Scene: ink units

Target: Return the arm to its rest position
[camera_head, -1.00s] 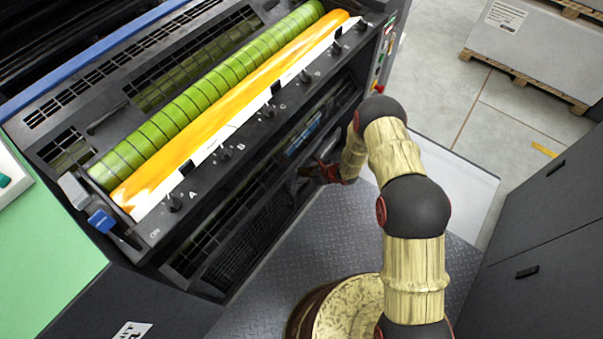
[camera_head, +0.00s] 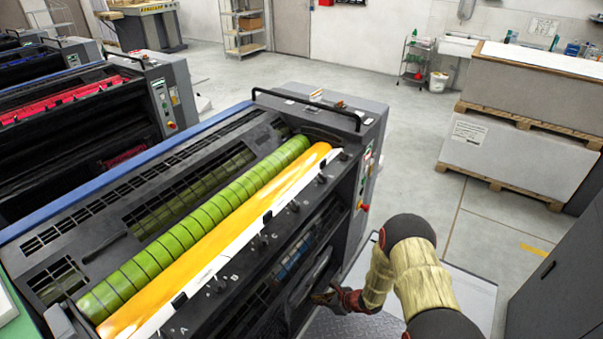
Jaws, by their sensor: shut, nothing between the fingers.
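My arm (camera_head: 421,272), with pale yellow ribbed links and dark joint caps, rises at the lower right of the head view. It bends over at a dark joint and reaches down to the left. My gripper (camera_head: 328,298) is small and partly in shadow beside the right end of the ink unit, low near its front side. It is shut and holds nothing. Whether it touches the unit's side cannot be told. The lower part of my arm is cut off by the bottom edge.
The ink unit (camera_head: 81,236) with a green roller (camera_head: 190,234) and a yellow inked roller (camera_head: 215,255) stands left of my arm. A dark cabinet (camera_head: 562,282) is at right. Stacked paper pallets (camera_head: 521,158) stand behind. The grey floor (camera_head: 415,150) beyond is clear.

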